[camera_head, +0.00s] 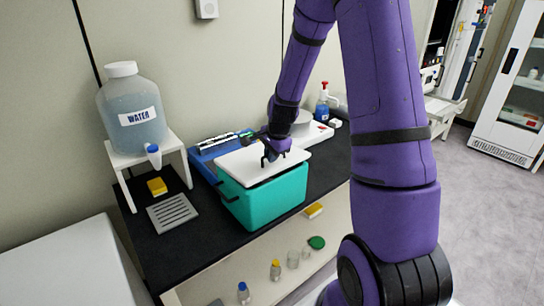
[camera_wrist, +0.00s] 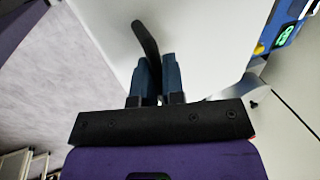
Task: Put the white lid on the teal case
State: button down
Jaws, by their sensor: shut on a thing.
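The teal case (camera_head: 262,203) stands on the black bench top, with a dark handle on its front left side. The white lid (camera_head: 246,163) lies over the top of the case, slightly askew, and seems to overhang a little at the back right. I cannot tell if it is fully seated. My gripper (camera_head: 268,156) is above the lid, shut on its dark handle. In the wrist view the two blue fingers (camera_wrist: 154,75) close on the black curved handle (camera_wrist: 146,42), with the white lid (camera_wrist: 215,40) filling the upper middle.
A water jug (camera_head: 132,108) stands on a white stand at the left, by a yellow sponge (camera_head: 157,187) and a grey drain grate (camera_head: 173,213). A blue rack (camera_head: 213,150) is behind the case. Several small bottles sit on the lower shelf. My arm hides part of the bench's right.

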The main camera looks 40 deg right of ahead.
jog(key=shift+f, duration=1)
dwell(1.3)
jog(key=shift+c, duration=0.2)
grip_release()
jog(key=shift+s, duration=0.1)
jog(key=shift+s+f, duration=0.1)
jog(key=shift+c, duration=0.4)
dwell(0.4)
jog(key=shift+o, duration=0.6)
jog(key=shift+r, duration=0.65)
jog(key=shift+v, duration=2.4)
dwell(0.4)
